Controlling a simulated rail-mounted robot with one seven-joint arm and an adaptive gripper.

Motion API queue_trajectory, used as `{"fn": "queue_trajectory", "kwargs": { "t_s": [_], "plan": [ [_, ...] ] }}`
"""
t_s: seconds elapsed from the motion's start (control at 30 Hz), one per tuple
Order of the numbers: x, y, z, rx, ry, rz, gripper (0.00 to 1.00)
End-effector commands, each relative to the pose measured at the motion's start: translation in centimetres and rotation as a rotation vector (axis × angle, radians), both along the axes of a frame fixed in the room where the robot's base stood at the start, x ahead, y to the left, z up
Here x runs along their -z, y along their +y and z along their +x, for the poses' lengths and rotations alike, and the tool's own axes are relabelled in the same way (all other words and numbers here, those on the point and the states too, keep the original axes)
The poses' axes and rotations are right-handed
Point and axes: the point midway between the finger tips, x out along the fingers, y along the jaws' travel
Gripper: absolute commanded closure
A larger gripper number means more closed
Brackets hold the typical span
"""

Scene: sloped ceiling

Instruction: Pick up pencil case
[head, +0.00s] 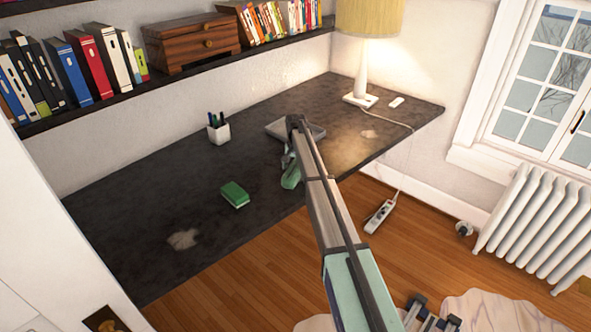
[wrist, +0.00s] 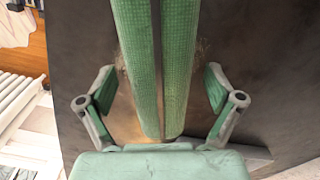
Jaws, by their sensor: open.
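In the head view a small green box-shaped item (head: 235,194), which looks like the pencil case, lies flat on the dark desk near its front edge. My gripper (head: 290,170) hangs to its right and a little farther back, partly hidden behind my arm, and does not touch it. In the wrist view its jointed side links stand wide apart, so my gripper (wrist: 160,80) is open. Two ribbed green strips run up the middle of that view; I cannot tell for sure what they are. I see nothing held.
A white pen cup (head: 219,133) stands behind the green item. A flat grey laptop-like object (head: 311,132) lies behind my gripper. A lamp (head: 361,85) stands at the far right. The shelf (head: 130,88) overhangs the desk (head: 140,205).

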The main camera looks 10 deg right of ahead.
Motion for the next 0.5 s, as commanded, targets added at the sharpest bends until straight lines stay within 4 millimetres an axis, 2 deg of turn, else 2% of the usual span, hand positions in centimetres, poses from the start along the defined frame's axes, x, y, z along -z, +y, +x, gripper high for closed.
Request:
{"fn": "queue_trajectory", "kwargs": {
  "t_s": [0.2,0.23,0.37,0.4,0.43,0.5],
  "plan": [
    [0.29,-0.01,0.02,0.0,-0.001,-0.001,0.08],
    [0.28,-0.01,0.0,0.0,0.0,0.0,0.12],
    [0.27,-0.01,0.0,0.0,0.0,0.0,0.58],
    [0.27,-0.01,0.0,0.0,0.0,0.0,0.72],
    [0.28,-0.01,0.0,0.0,0.0,0.0,0.79],
    [0.29,-0.01,0.0,0.0,0.0,0.0,0.79]
  ]
}}
